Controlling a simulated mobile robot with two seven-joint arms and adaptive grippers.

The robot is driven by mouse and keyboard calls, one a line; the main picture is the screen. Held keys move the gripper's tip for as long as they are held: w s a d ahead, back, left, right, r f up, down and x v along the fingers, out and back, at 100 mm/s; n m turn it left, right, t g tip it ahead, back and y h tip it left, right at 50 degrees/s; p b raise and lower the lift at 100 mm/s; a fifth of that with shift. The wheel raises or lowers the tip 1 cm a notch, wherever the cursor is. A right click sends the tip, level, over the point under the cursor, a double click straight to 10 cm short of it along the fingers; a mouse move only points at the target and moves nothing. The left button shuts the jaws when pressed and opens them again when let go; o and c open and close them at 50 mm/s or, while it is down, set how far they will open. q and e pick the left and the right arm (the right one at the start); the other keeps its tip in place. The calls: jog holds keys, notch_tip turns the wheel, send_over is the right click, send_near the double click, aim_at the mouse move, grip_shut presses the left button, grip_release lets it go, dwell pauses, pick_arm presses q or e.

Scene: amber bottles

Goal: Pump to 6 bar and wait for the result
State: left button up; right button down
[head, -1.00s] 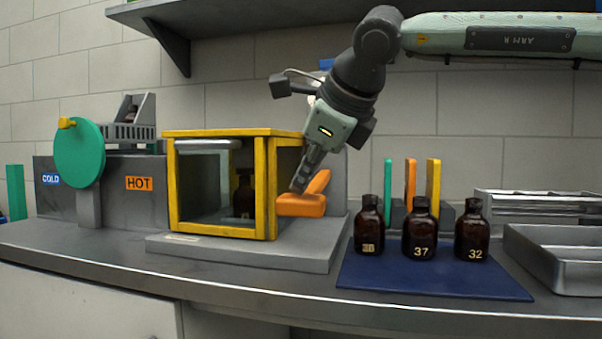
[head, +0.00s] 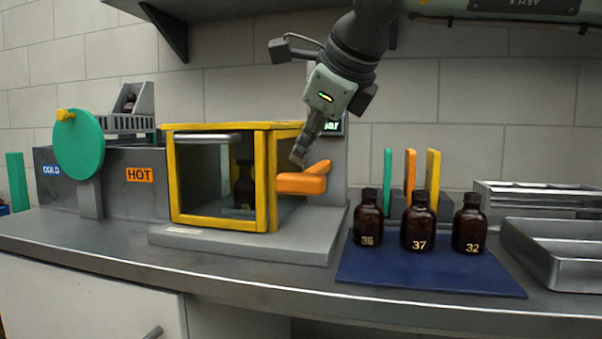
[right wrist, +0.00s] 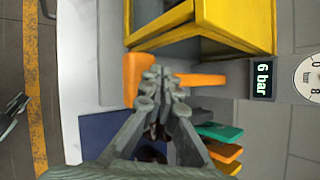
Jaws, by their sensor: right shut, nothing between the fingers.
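The yellow-framed chamber (head: 262,180) stands on a grey base with its clear front closed. A dark amber bottle (head: 244,185) shows inside it. An orange pump handle (head: 302,183) sticks out at the chamber's right side. My right gripper (head: 298,158) is shut and empty, its tips just above the handle; I cannot tell whether they touch. In the right wrist view the shut fingertips (right wrist: 160,82) overlap the orange handle (right wrist: 200,80). A small display (right wrist: 263,78) reads 6 bar there, beside a round dial (right wrist: 308,78) cut off by the edge.
Amber bottles 36 (head: 368,222), 37 (head: 418,228) and 32 (head: 468,228) stand on a blue mat (head: 430,278). Coloured upright slabs (head: 433,175) stand behind them. Metal trays (head: 560,250) are at the right. A HOT/COLD unit (head: 115,180) with a green disc is at the left.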

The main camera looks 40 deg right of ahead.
jog(key=shift+r+p, duration=1.85)
jog(key=shift+r, duration=0.75)
jog(key=shift+f, duration=0.1)
